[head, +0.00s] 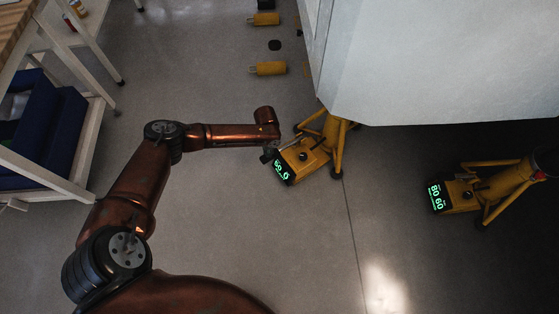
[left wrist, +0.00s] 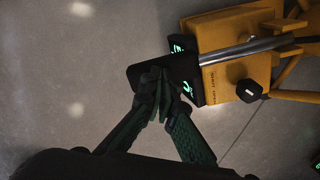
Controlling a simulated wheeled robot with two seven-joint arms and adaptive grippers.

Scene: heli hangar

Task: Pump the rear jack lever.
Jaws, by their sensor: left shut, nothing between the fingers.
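A yellow jack (head: 305,156) with a green lit display stands on the floor by the white body's lower corner. It also shows in the left wrist view (left wrist: 232,72), with a silver lever (left wrist: 245,50) running across its top. The lever passes over the display to a black end (left wrist: 150,72). My left gripper (head: 269,153) is at the display end of this jack. In the left wrist view its fingertips (left wrist: 157,92) are together and overlap the black end in the picture; contact cannot be told. My right gripper is not in view.
A second yellow jack (head: 460,192) with a green display stands at the right. The large white body (head: 430,60) overhangs the upper right. A workbench with a white frame (head: 50,180) and blue bins stands at left. The lower-middle floor is clear.

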